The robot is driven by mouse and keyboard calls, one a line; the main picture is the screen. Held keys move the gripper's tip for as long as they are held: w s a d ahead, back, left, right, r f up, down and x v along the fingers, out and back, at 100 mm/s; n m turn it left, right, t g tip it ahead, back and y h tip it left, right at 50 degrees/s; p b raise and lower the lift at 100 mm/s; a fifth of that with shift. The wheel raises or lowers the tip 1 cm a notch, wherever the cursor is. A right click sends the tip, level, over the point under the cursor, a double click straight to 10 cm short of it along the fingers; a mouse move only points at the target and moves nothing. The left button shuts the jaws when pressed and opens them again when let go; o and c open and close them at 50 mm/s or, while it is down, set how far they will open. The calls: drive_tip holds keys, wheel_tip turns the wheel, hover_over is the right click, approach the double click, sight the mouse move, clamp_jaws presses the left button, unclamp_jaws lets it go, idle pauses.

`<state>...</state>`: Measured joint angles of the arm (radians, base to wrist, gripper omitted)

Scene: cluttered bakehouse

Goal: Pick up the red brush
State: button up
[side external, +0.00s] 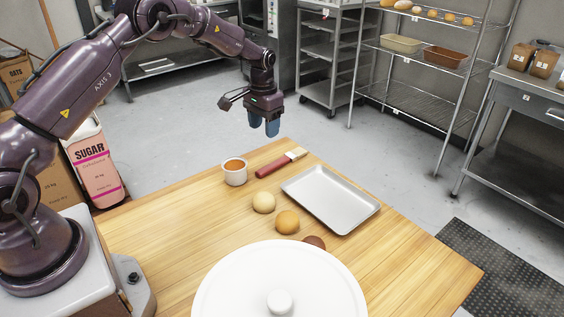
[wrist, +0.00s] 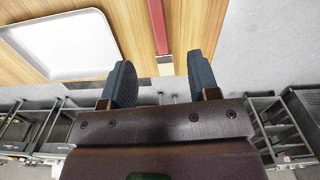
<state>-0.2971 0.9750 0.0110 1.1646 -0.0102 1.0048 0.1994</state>
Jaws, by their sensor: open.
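The red brush (side external: 274,168) lies flat on the wooden table near its far edge, with pale bristles at its right end. In the wrist view the red handle (wrist: 157,24) runs down from the top edge, and its metal ferrule and pale bristles lie between my fingers in the picture. My gripper (side external: 264,126) is open and empty, hanging in the air above and beyond the brush in the side view. In the wrist view my gripper (wrist: 161,75) has its two blue fingers apart, with the brush below and not touched.
A metal tray (side external: 331,199) lies right of the brush. An orange-filled cup (side external: 235,177) stands at its left. Bread buns (side external: 264,203) and a large white lid (side external: 279,277) are nearer the camera. Wire shelving (side external: 426,97) stands behind, off the table.

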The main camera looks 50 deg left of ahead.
hover_over(268, 167)
drive_tip(key=f, duration=0.7)
drive_tip(key=shift+s+a+f, duration=0.2)
drive_tip(key=f, duration=0.5)
drive_tip(key=shift+w+d+f, duration=0.1)
drive_tip(key=shift+d, duration=0.15)
drive_tip(key=c, duration=0.9)
